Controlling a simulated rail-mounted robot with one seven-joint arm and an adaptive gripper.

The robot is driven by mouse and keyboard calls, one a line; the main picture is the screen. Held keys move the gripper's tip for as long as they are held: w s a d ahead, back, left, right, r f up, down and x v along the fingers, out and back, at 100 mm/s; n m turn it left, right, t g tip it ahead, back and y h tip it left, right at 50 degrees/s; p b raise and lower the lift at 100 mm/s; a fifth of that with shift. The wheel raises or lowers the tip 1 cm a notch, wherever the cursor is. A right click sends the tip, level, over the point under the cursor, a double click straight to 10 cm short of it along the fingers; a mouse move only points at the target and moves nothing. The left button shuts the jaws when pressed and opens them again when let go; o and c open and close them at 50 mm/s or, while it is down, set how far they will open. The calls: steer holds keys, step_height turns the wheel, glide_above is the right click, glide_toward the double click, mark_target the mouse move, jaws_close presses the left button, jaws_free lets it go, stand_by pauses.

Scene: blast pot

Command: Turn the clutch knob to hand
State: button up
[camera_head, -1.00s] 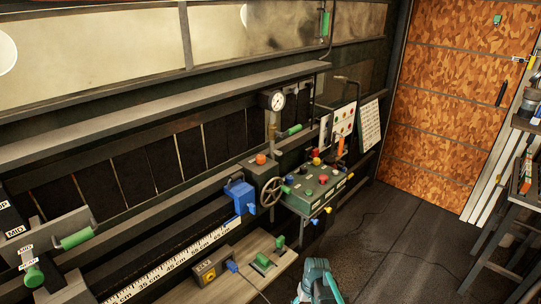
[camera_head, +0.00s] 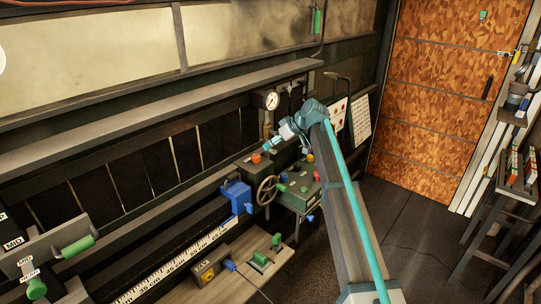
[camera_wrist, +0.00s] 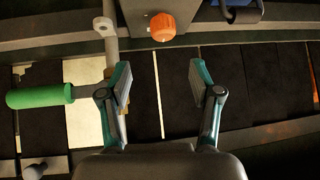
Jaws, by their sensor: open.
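An orange knob (camera_head: 256,157), which may be the clutch knob, sits on the dark green housing left of the gauge pipe. No label on it is readable. In the wrist view the orange knob (camera_wrist: 162,27) shows at the top, just beyond and between the fingertips. My gripper (camera_wrist: 158,70) is open and empty, with nothing between its fingers. In the head view my gripper (camera_head: 270,146) hangs near the knob, slightly above and to its right; I see no contact. My arm hides part of the control panel.
A pressure gauge (camera_head: 268,100) stands on a pipe close behind my gripper. A green handle (camera_wrist: 40,96) lies left of the fingers in the wrist view. A handwheel (camera_head: 265,190), a blue lever block (camera_head: 237,195) and the green button panel (camera_head: 300,192) are below.

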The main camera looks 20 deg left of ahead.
mark_target(256, 155)
steer(key=shift+n, duration=0.9)
steer(key=p+x, duration=0.1)
steer(key=x, duration=0.2)
steer(key=p+x, duration=0.1)
steer(key=x, duration=0.3)
steer(key=p+x, duration=0.1)
steer(key=x, duration=0.3)
steer(key=shift+s+a, duration=0.15)
steer(key=shift+s, duration=0.15)
steer(key=shift+c, duration=0.3)
steer(key=c, duration=1.1)
